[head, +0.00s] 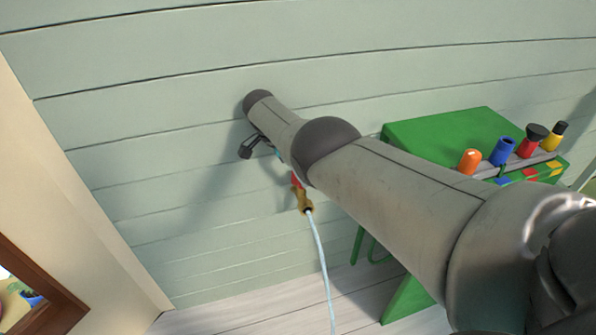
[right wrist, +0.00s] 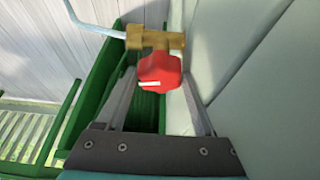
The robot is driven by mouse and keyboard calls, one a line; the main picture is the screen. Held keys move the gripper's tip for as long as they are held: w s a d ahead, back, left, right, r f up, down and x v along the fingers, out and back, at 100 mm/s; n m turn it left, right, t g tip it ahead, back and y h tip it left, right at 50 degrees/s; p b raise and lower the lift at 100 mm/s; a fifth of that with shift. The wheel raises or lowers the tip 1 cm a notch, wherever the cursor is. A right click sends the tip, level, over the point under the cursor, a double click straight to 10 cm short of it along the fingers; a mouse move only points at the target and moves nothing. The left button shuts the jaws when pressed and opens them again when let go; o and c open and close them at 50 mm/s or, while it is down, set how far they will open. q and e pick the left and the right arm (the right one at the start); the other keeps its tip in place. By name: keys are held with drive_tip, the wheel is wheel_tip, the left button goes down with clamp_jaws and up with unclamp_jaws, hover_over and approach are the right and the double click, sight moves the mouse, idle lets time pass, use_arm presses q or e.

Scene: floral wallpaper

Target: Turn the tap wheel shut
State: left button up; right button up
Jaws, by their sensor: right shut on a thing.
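The red tap wheel (right wrist: 162,70) has a white mark on its face and sits on a brass tap (right wrist: 155,39) at the wall. In the right wrist view my right gripper (right wrist: 159,80) has one finger on each side of the wheel and is shut on it. In the head view my right arm hides most of the wheel; a bit of red (head: 297,180) shows above the brass spout (head: 304,201). A pale blue stream (head: 321,255) runs down from the spout, and it also shows in the right wrist view (right wrist: 88,25). My left gripper is in neither view.
A green bench (head: 440,135) stands against the pale green plank wall (head: 150,80) at the right, with several coloured bottles or tools on a grey rack (head: 515,163). A wood-framed opening (head: 45,292) is at lower left. The wall left of the tap is clear.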

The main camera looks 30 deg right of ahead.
drive_tip(key=shift+d, duration=0.1)
drive_tip(key=o, duration=1.4)
drive_tip(key=shift+r, duration=0.1)
